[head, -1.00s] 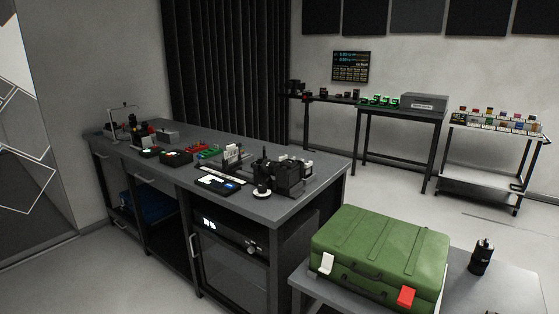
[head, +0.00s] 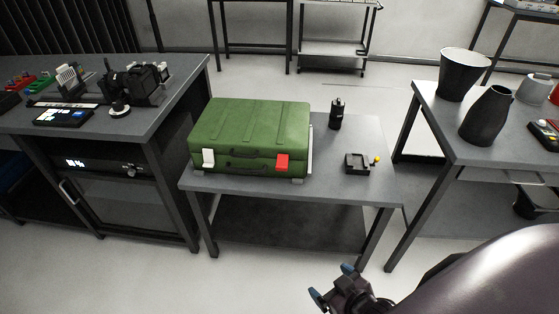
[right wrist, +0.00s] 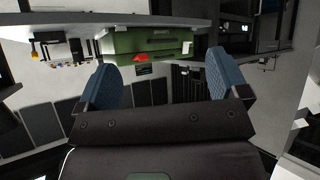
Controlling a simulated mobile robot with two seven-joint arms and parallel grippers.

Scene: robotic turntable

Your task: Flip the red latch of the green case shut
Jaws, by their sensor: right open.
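The green case (head: 250,127) sits with its lid down on a low grey table in the head view. Its red latch (head: 282,163) is on the front face at the right; whether it is fastened I cannot tell. A white latch (head: 208,158) is on the front left. My right gripper (head: 331,284) is open and empty, below and in front of the table, apart from the case. In the right wrist view the case (right wrist: 150,40) and red latch (right wrist: 141,58) appear upside down, beyond the open fingers (right wrist: 164,82). My left gripper is not in view.
A workbench (head: 150,125) stands left, and a table with dark vases (head: 487,115) right. Floor in front is clear.

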